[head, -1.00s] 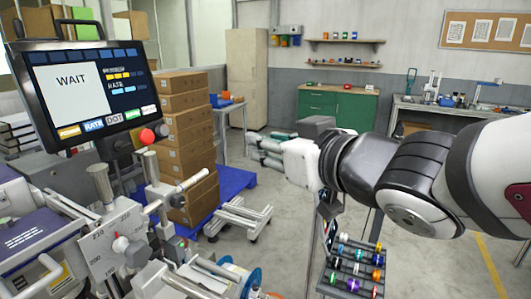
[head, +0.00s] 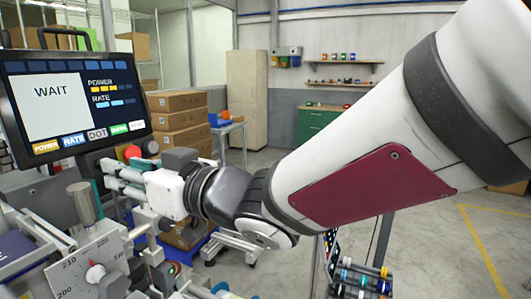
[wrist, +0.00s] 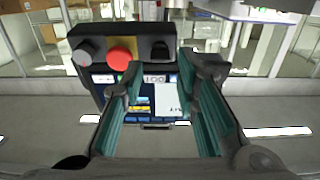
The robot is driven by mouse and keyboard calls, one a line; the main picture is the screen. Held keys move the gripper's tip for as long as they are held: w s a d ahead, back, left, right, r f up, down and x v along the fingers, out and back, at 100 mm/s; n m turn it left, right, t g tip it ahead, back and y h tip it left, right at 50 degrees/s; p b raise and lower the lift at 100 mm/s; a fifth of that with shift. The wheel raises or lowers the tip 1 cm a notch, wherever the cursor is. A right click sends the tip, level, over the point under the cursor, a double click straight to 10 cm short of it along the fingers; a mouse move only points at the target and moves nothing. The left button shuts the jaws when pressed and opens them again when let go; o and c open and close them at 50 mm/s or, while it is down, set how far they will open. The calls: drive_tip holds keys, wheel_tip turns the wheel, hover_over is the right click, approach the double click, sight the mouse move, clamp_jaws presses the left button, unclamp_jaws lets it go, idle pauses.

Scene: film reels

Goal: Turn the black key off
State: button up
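The black key (wrist: 160,49) sits at the right end of a small dark control box (wrist: 85,42) in the wrist view, beside a red button (wrist: 121,57) on yellow and a grey knob (wrist: 84,53). My gripper (wrist: 169,72) is open and empty. Its teal-padded fingers point at the box, and the key shows between the fingertips, apart from them. In the head view my gripper (head: 108,174) is just below the box under the monitor. There the red button (head: 132,151) and grey knob (head: 150,147) show, but the key is hard to make out.
The monitor (head: 75,100) reading WAIT hangs just above my gripper. Machine parts with a dial plate (head: 92,272) stand below and left. Stacked cartons (head: 178,120) are behind. A rack of small reels (head: 360,278) is at lower right. Open floor lies at right.

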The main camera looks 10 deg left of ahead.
drive_tip(key=shift+x, duration=2.1)
clamp_jaws()
drive_tip(key=shift+w+r+n+g+h+b, duration=0.1)
drive_tip(key=shift+n+g+h+b, duration=0.45)
drive_tip(key=shift+n, duration=2.75)
drive_tip(key=shift+w+n+g+h+b, duration=0.1)
drive_tip(key=shift+n+g+b, duration=0.8)
drive_tip(key=shift+n, duration=2.4)
drive_tip(key=shift+w+r+n+g+h+b, duration=0.2)
drive_tip(key=shift+n+g+b, duration=0.55)
drive_tip(key=shift+n, duration=2.55)
drive_tip(key=shift+s+f, duration=0.1)
drive_tip(key=shift+s, duration=0.05)
